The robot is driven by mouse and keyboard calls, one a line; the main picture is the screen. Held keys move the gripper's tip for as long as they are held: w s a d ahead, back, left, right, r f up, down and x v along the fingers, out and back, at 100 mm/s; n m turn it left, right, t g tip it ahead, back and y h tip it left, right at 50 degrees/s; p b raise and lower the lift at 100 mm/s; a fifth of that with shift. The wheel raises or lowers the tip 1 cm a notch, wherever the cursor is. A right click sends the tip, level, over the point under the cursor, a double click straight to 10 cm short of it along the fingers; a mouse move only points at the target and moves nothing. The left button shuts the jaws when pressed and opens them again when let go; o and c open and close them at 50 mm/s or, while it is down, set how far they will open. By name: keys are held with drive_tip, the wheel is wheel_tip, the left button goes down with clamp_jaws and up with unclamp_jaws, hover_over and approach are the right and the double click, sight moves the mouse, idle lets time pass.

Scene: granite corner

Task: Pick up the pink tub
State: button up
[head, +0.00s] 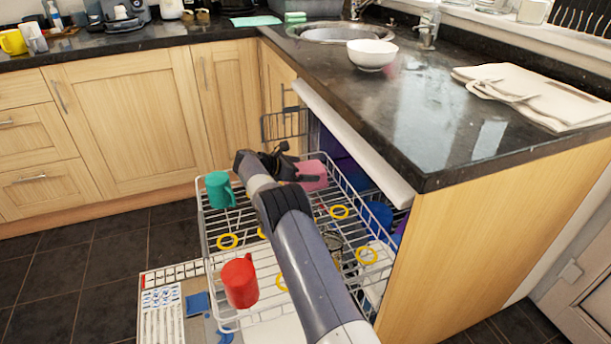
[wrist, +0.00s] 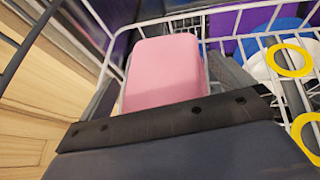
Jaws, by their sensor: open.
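The pink tub (head: 314,174) sits in the dishwasher's upper wire rack, near its far side, partly hidden behind my gripper. In the wrist view the pink tub (wrist: 164,72) fills the upper middle, its smooth pink face towards the camera. My gripper (head: 296,165) is open at the tub's left side in the head view. In the wrist view a dark gripper part (wrist: 160,122) crosses in front of the tub's lower edge. I cannot tell whether it touches the tub.
The pulled-out wire rack (head: 232,270) holds a green mug (head: 219,190), a red mug (head: 240,281) and yellow rings (head: 228,242). Blue items stand at its right. The granite counter (head: 450,130) overhangs the rack's right side. A white bowl (head: 371,55) stands on it.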

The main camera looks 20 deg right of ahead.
drive_tip(key=shift+c, duration=0.4)
drive_tip(key=c, duration=0.8)
